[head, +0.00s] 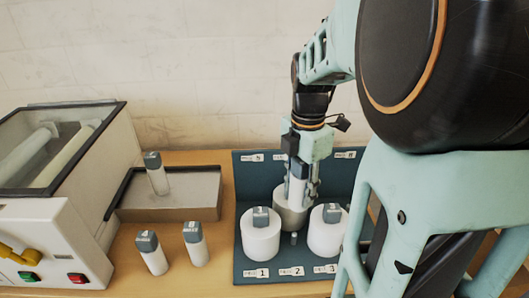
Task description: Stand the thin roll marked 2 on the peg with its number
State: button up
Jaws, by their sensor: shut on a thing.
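My gripper (299,190) points down over the dark peg board (248,183), shut on a thin white roll (297,187). The fingers hide part of the roll and its number cannot be read. Just below it a wider pale grey cylinder (290,217) shows behind the front row; I cannot tell whether the two touch. A short bare peg (294,238) stands in the front row behind the label 2 (291,271). It is between two wide white rolls with grey caps, one at label 1 (260,240) and one to the right (325,238).
Two thin grey-capped rolls (152,254) (196,246) stand tilted in the picture on the wooden table. Another thin roll (158,178) stands in the grey tray (180,213). The laminator (70,240) fills the left. My arm hides the board's right side.

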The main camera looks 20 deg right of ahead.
aim_at(295, 233)
jog(key=shift+f, duration=0.15)
notch_tip(295, 233, down, 12)
jog(key=b, duration=1)
jog(key=shift+f, duration=0.1)
jog(key=shift+f, duration=0.25)
dwell(0.4)
jog(key=shift+f+b, duration=0.9)
jog(key=shift+f, duration=0.45)
jog(key=o, duration=1.3)
jog(key=shift+c, duration=0.2)
jog(key=shift+r, duration=0.1)
